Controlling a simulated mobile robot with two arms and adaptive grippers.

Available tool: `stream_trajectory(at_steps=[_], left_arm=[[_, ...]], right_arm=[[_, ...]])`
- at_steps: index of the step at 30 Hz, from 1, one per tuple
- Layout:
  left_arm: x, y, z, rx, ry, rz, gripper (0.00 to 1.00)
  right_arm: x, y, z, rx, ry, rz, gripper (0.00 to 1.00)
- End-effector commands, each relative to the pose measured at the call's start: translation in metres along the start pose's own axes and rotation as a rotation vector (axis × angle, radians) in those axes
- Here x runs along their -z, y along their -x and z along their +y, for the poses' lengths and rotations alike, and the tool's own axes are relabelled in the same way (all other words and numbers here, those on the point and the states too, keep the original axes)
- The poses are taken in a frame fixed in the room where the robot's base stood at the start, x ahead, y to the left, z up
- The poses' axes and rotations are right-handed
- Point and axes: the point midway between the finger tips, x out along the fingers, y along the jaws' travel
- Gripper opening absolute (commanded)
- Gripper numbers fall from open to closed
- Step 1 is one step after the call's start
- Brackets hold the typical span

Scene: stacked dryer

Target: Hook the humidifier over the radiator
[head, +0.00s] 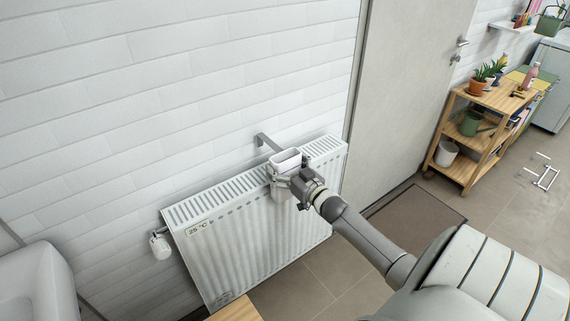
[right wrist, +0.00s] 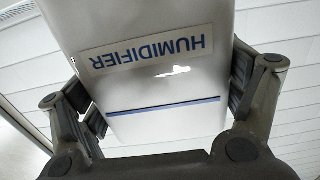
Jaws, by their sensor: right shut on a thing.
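The humidifier (head: 286,160) is a white box with an open top, at the front of the radiator's upper edge in the head view. In the right wrist view the humidifier (right wrist: 160,100) shows its label upside down and a blue line. My right gripper (head: 284,182) is shut on the humidifier, with a finger on each side of it. The white ribbed radiator (head: 240,235) is on the tiled wall with a slotted top. Whether the humidifier's hook sits over the radiator is hidden. My left gripper is not in view.
A valve (head: 160,246) is at the radiator's left end. A door (head: 400,100), a floor mat (head: 415,215) and a wooden shelf (head: 459,168) with plants are to the right.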

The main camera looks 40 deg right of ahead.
Motion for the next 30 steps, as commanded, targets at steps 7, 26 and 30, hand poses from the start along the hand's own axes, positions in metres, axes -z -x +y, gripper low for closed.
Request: stream_trajectory(at_steps=[7,26,30], left_arm=[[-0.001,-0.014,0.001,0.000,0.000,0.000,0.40],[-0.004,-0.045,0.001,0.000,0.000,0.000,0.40],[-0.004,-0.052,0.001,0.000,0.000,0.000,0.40]], right_arm=[[-0.017,-0.001,0.000,0.001,0.000,0.006,0.20],[-0.058,-0.001,0.000,0.001,0.001,0.006,0.20],[-0.067,-0.001,0.000,0.001,0.000,0.006,0.20]])
